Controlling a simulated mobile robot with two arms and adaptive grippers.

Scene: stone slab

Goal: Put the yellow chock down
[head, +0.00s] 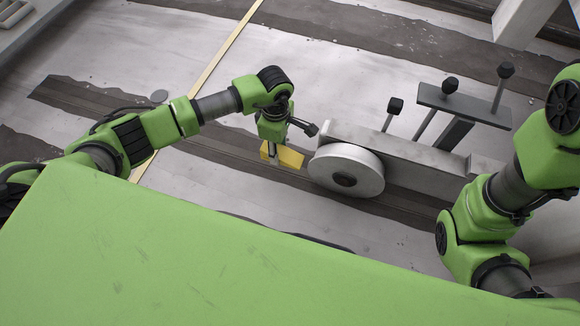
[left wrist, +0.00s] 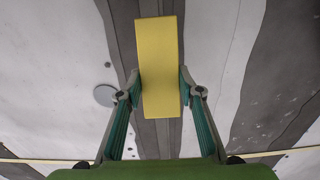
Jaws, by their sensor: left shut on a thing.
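The yellow chock (head: 288,157) is a plain block held in my left gripper (head: 271,160), just left of the white wheel (head: 346,170) in the head view. In the left wrist view the yellow chock (left wrist: 160,67) lies between the two fingers of my left gripper (left wrist: 160,90), which are shut on its near part. Its far end sticks out beyond the fingertips. I cannot tell whether the chock touches the floor. My right arm shows at the right of the head view, but its gripper is out of the frame.
A grey machine (head: 400,155) with the wheel and several black-knobbed levers stands right of the left gripper. A yellow line (head: 222,52) crosses the pale slab. Dark strips (head: 100,103) run across the floor. The floor left of the wheel looks clear.

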